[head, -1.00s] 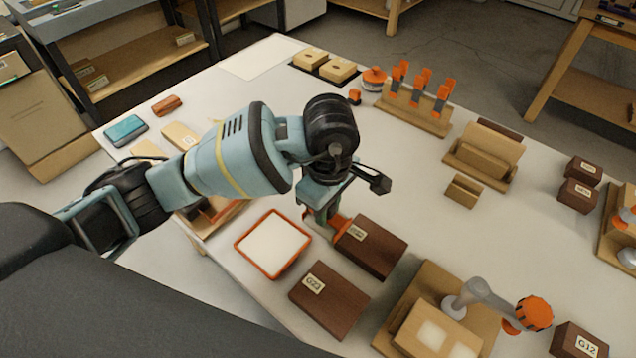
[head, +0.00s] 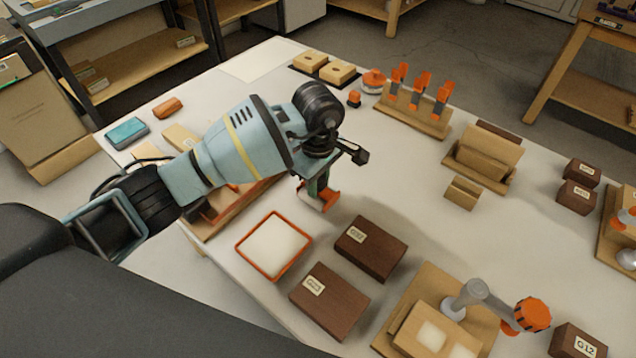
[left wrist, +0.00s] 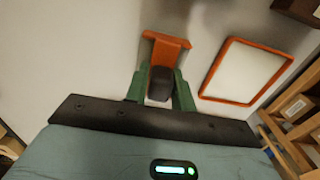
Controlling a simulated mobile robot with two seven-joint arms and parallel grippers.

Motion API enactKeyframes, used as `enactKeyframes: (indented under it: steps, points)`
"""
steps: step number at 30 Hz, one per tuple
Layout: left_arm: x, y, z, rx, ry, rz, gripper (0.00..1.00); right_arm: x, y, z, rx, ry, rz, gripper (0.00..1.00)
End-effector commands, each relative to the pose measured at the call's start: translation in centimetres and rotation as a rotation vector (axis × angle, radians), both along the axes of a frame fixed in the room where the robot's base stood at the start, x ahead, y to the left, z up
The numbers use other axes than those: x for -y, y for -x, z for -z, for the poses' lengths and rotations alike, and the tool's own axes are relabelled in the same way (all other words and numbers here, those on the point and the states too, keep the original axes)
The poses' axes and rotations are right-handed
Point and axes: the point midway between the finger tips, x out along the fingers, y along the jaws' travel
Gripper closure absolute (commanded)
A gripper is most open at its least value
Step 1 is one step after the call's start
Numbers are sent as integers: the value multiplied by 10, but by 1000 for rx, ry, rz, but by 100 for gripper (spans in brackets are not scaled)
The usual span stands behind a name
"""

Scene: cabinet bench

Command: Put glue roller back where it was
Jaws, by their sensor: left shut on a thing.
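My left gripper (head: 314,186) is shut on the glue roller, above the bench behind the orange-rimmed tray. The glue roller (head: 322,201) shows as an orange piece below the fingers; part of it is hidden by the gripper. In the left wrist view the glue roller (left wrist: 166,43) has a wide orange end and a dark handle between the green fingers (left wrist: 160,86). A wooden rack (head: 218,222) lies to the left, partly covered by my arm. My right gripper is not in view.
The orange-rimmed tray (head: 273,246) with a white inside stands in front of the gripper. Two dark brown boxes (head: 371,248) (head: 329,301) lie to its right. A wooden rack with orange-handled tools (head: 413,110) stands farther back. The bench between is clear.

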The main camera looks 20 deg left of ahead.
Motion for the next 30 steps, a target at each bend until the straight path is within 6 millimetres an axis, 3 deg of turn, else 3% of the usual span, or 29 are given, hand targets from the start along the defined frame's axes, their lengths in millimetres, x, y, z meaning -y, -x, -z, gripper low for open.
enactKeyframes:
  steps: [3,14,15,20,30]
  points:
    - [0,0,10,2,2,-1,93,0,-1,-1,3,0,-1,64]
    - [0,-1,14,2,1,-1,93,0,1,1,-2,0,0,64]
    - [0,0,15,2,0,-1,74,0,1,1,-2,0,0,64]
    - [0,0,14,2,1,-1,53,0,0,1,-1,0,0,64]
    - [0,0,10,3,1,-1,53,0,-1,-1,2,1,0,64]
